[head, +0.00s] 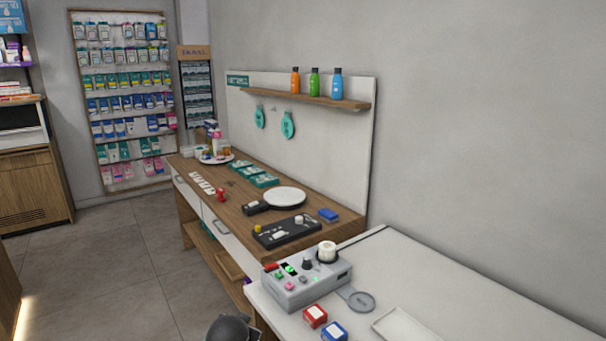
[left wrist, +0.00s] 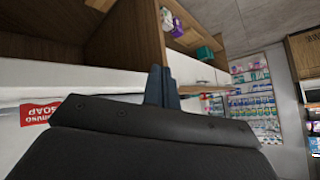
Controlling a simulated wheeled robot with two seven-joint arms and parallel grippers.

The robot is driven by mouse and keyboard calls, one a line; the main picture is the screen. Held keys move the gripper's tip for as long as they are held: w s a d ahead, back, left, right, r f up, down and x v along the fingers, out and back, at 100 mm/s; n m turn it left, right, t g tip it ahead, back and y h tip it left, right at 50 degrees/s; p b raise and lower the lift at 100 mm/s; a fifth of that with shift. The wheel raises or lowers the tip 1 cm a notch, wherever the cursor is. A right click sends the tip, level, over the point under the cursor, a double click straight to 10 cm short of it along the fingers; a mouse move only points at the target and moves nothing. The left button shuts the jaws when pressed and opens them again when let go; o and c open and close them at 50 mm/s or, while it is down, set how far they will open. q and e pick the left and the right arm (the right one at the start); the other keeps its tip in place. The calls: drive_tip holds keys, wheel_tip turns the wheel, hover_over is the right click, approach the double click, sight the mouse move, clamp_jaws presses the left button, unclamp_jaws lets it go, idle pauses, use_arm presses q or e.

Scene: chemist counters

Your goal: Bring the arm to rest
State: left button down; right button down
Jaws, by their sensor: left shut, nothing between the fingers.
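My left gripper (left wrist: 161,76) shows in the left wrist view with its two dark fingers together and nothing between them. It is out in front of the counters' drawer fronts and lower shelf, and I see no contact with them. In the head view a dark rounded part of my left arm shows at the bottom edge, beside the near end of the white counter (head: 470,290); the fingers cannot be made out there. My right gripper is in neither view.
A grey device (head: 310,285) with buttons, red box (head: 315,316), blue box (head: 334,331) and white tray (head: 402,326) are on the white counter. The wooden counter (head: 222,190) behind holds a white plate (head: 284,197) and black board (head: 287,232). Floor (head: 120,260) left is clear.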

use_arm(q)
drive_tip(key=s+f+g, duration=0.2)
drive_tip(key=s+f, duration=0.8)
drive_tip(key=s, duration=0.3)
drive_tip(key=s+f+n+g+h, duration=0.1)
drive_tip(key=s+f+g, duration=0.2)
drive_tip(key=s+f, duration=0.7)
drive_tip(key=s+f+n+g, duration=0.1)
drive_tip(key=s+f+g, duration=0.1)
drive_tip(key=s+f, duration=0.8)
drive_tip(key=s, duration=0.7)
drive_tip(key=shift+d+f+g, duration=0.15)
drive_tip(key=shift+f+g, duration=0.15)
drive_tip(key=shift+g, duration=0.1)
